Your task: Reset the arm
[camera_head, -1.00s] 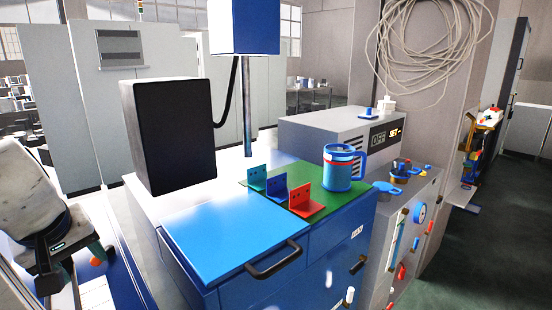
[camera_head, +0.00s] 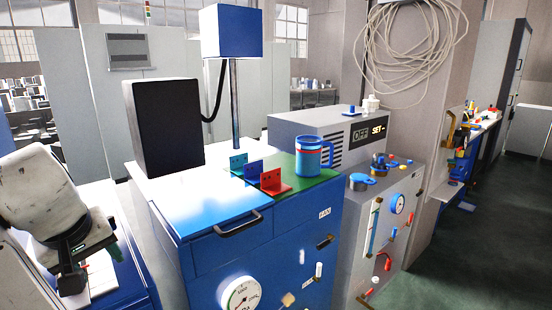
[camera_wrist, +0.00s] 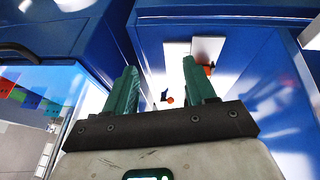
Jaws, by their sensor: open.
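My gripper (camera_wrist: 162,82) is open, with two green fingers apart and nothing between them in the wrist view. In the head view my arm is at the left edge, and the dark gripper body (camera_head: 72,245) hangs down beside the blue cabinet (camera_head: 235,255). The fingertips are hard to make out there. In the wrist view the gripper points into a gap between blue walls, with a small orange spot (camera_wrist: 170,100) and a white panel (camera_wrist: 207,48) visible beyond.
The cabinet has a black handle (camera_head: 238,224) and a gauge (camera_head: 240,294). On top stand a blue mug (camera_head: 308,157), red bracket (camera_head: 272,183), blue bracket (camera_head: 253,170), and teal bracket (camera_head: 238,163). A black box (camera_head: 165,124) stands behind. Open floor (camera_head: 450,265) lies at right.

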